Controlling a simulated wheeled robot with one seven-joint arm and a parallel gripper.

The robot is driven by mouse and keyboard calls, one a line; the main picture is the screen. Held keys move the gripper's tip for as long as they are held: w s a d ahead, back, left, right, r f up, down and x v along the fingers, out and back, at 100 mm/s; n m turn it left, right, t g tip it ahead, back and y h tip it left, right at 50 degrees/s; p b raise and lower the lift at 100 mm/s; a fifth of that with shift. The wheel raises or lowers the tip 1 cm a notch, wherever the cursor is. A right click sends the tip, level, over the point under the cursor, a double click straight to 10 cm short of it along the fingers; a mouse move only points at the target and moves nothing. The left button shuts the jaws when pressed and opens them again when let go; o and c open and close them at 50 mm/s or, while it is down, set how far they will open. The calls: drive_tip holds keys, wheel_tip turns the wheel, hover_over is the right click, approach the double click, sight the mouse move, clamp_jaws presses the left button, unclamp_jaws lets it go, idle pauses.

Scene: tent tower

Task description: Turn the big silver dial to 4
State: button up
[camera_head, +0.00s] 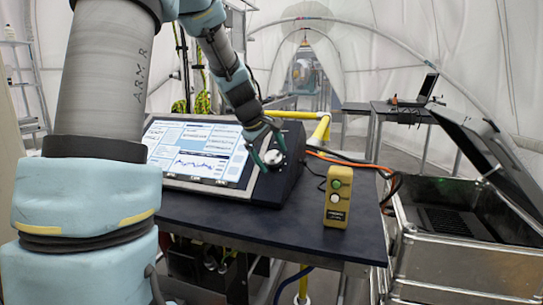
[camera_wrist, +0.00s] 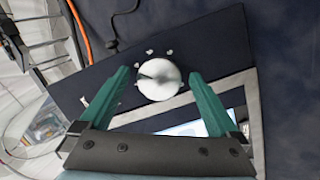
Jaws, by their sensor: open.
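The big silver dial (camera_head: 273,157) sits on the dark right-hand panel of the console, beside its screen. In the wrist view the dial (camera_wrist: 159,79) is a round silver disc with a dark pointer mark on its left part. Several small light marks lie around its upper edge, too small to read. My gripper (camera_head: 268,147) is at the dial, with its green fingers apart. In the wrist view my gripper (camera_wrist: 160,82) has one finger on each side of the dial, with a visible gap on both sides. Contact does not show.
The console screen (camera_head: 196,148) shows graphs and stands on a dark table (camera_head: 270,222). A yellow button box (camera_head: 338,197) stands upright right of the console. Orange and black cables (camera_head: 350,160) run behind it. An open metal case (camera_head: 440,262) with a laptop-like device is at the right.

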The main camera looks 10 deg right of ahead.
drive_tip(key=b+v, duration=0.1)
drive_tip(key=v, duration=1)
drive_tip(key=shift+b, duration=0.35)
